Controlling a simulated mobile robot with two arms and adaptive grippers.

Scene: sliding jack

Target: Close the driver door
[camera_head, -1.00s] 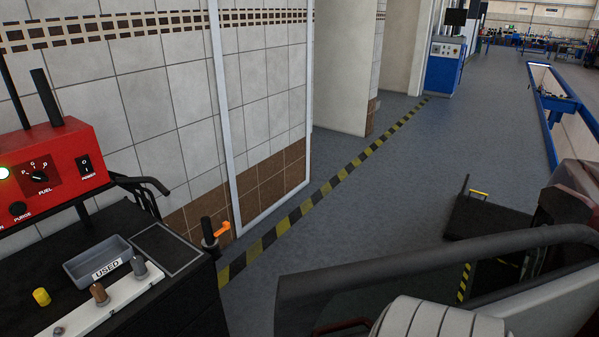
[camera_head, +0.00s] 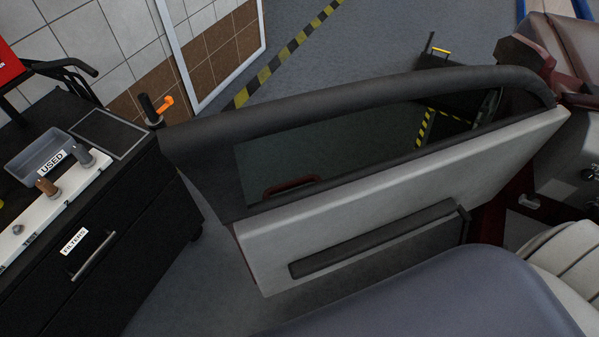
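The driver door (camera_head: 335,225) stands open across the middle of the head view. Its inner side faces me, with a pale grey panel, a dark armrest (camera_head: 375,240) and a black window frame (camera_head: 400,88). The door joins the car body (camera_head: 560,60) at the right. Its free end at the left is close to the black cabinet (camera_head: 150,220); I cannot tell whether they touch. A dark red bar (camera_head: 290,187) shows in the window area. Neither of my grippers is in view.
The black cabinet at the left carries a grey tray (camera_head: 45,155) marked USED and has a drawer (camera_head: 85,255) marked FILTERS. A tiled wall (camera_head: 130,50) stands behind it. A smooth blue-grey surface fills the bottom.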

